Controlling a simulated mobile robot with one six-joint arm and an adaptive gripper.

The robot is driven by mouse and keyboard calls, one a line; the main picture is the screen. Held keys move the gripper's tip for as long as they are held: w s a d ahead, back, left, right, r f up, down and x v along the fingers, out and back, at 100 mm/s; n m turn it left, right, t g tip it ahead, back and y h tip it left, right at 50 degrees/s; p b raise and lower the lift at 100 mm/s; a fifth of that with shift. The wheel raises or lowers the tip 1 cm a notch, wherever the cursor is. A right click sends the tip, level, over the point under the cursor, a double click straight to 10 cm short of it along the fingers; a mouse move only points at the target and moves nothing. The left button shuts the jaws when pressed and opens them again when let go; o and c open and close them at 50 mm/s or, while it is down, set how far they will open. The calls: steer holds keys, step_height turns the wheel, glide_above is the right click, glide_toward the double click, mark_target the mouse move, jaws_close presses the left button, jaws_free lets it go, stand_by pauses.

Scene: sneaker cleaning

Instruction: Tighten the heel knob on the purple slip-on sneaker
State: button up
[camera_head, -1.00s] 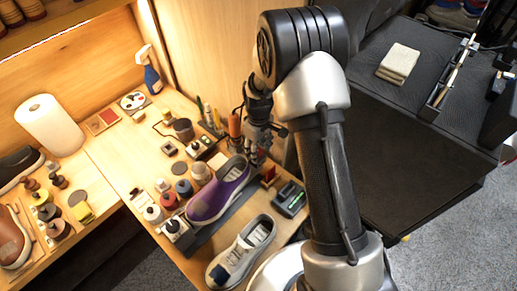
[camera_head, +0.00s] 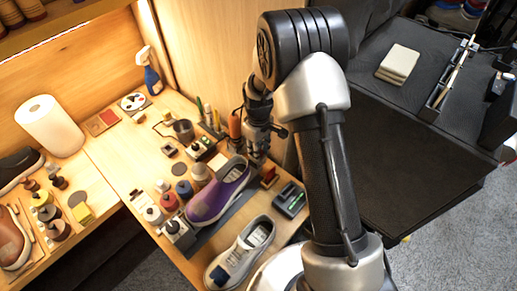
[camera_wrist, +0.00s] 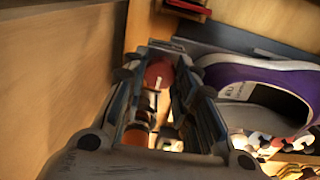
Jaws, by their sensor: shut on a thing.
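The purple slip-on sneaker (camera_head: 208,207) lies on a dark stand on the workbench, heel toward my gripper. In the wrist view the sneaker (camera_wrist: 237,74) is at the right, with its pale insole showing. My gripper (camera_head: 258,155) is at the heel end, pointing down. In the wrist view my gripper (camera_wrist: 165,78) has its fingers on both sides of a round red knob (camera_wrist: 157,72) with a pale line on its face, and is shut on it. The knob is hidden behind the fingers in the head view.
A grey sneaker (camera_head: 240,255) lies in front of the purple one. Bottles and jars (camera_head: 184,188) crowd the left side. A wooden wall (camera_wrist: 50,75) is near the gripper.

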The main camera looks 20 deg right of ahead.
steer(key=shift+m, duration=0.3)
steer(key=m, duration=0.5)
steer(key=shift+p, duration=0.3)
steer(key=m, duration=0.6)
steer(key=shift+m, duration=0.3)
steer(key=m, duration=0.6)
steer(key=shift+p, duration=0.3)
steer(key=m, duration=0.5)
steer(key=shift+m, duration=0.4)
steer(key=o, duration=1.1)
